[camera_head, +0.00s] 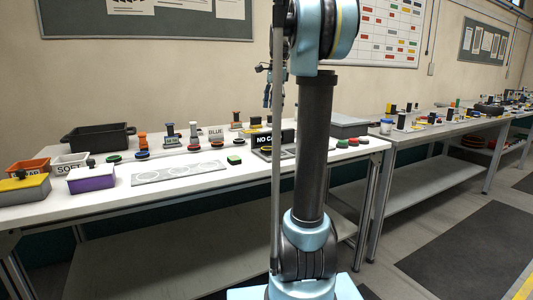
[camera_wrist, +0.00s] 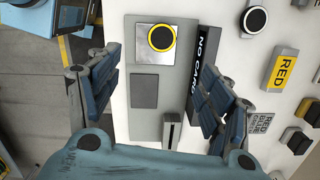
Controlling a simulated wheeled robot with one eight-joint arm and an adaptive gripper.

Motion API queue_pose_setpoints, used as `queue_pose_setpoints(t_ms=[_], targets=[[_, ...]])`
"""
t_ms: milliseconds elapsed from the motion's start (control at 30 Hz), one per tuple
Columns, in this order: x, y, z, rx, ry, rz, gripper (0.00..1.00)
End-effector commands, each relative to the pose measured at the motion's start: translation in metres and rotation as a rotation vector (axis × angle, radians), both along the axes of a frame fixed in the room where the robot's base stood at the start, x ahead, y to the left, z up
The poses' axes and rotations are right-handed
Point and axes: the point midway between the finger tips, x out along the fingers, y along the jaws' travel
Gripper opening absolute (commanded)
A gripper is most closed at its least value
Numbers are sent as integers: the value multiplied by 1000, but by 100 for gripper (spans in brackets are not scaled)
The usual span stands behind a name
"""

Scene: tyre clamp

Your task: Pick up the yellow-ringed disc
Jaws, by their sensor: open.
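The yellow-ringed disc (camera_wrist: 161,37) has a dark centre. In the wrist view it lies on a bright silver square (camera_wrist: 143,55) on a grey plate (camera_wrist: 145,120) on the white table. My gripper (camera_wrist: 160,78) is open and empty. Its blue-grey fingers stand wide apart at left and right, and the disc appears beyond the fingertips, between them in the picture, with no contact visible. In the head view my gripper (camera_head: 268,82) is small, above the table and partly behind my arm. I cannot make out the disc there.
A black "NO CAR..." sign (camera_wrist: 208,65) stands beside the plate, close to the right finger. Further right are a black round part (camera_wrist: 254,19) and a yellow RED block (camera_wrist: 284,68). In the head view, bins and several small parts line the white table (camera_head: 110,185).

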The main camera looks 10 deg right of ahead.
Motion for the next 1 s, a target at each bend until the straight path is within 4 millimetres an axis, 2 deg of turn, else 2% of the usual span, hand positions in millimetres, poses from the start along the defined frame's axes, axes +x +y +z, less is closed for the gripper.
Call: queue_pose_setpoints(t_ms=[167, 700, 833, 1000], targets=[[7, 0, -6, 2, 7, -26, 73], [5, 11, -95, 2, 6, -23, 73], [5, 12, -110, 2, 6, -24, 73], [4, 13, -119, 2, 6, -24, 73]])
